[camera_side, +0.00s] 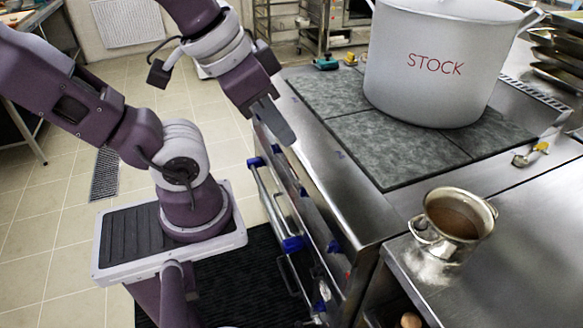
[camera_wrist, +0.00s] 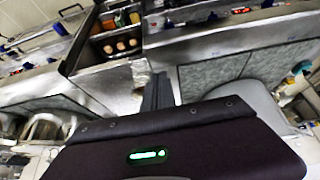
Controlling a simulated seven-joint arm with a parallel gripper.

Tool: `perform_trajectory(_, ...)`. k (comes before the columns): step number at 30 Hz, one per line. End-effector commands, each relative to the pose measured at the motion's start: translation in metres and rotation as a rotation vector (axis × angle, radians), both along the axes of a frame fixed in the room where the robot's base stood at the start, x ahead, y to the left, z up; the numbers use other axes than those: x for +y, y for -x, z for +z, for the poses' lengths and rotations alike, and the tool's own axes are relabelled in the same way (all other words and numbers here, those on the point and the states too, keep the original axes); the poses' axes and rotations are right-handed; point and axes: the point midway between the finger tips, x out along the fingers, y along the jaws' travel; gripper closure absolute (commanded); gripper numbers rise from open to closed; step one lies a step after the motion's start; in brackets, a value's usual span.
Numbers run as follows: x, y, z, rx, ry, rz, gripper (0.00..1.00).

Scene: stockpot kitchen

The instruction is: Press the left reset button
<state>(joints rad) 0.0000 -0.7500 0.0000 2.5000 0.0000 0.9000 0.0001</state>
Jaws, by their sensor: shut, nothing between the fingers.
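My gripper (camera_side: 287,136) is shut and empty. In the side view it points down beside the front edge of the steel stove (camera_side: 335,190). Its dark fingers (camera_wrist: 158,92) also show in the wrist view. The stove front has small blue and red parts, seen at a steep angle: a blue one (camera_side: 333,246) and a red one (camera_side: 347,274). In the wrist view a red part (camera_wrist: 240,10) shows on a steel front at the top. I cannot tell which of these, if any, is the left reset button. The gripper appears apart from all of them.
A large STOCK pot (camera_side: 435,75) stands on the grey hob plates (camera_side: 400,150). A small pot of brown liquid (camera_side: 455,218) stands on the right counter. A rail with blue ends (camera_side: 293,243) juts from the stove front. An open compartment (camera_wrist: 118,40) holds several items.

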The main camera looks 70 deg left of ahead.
Motion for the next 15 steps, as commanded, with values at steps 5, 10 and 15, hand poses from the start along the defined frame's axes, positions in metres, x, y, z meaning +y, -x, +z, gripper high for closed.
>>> perform_trajectory(5,0.0,0.0,0.0,0.0,0.0,0.0,1.0)
perform_trajectory(10,0.0,-0.001,0.01,-0.003,0.0,0.0,1.0)
perform_trajectory(15,-0.001,0.002,0.045,0.045,-0.089,-0.103,1.0)
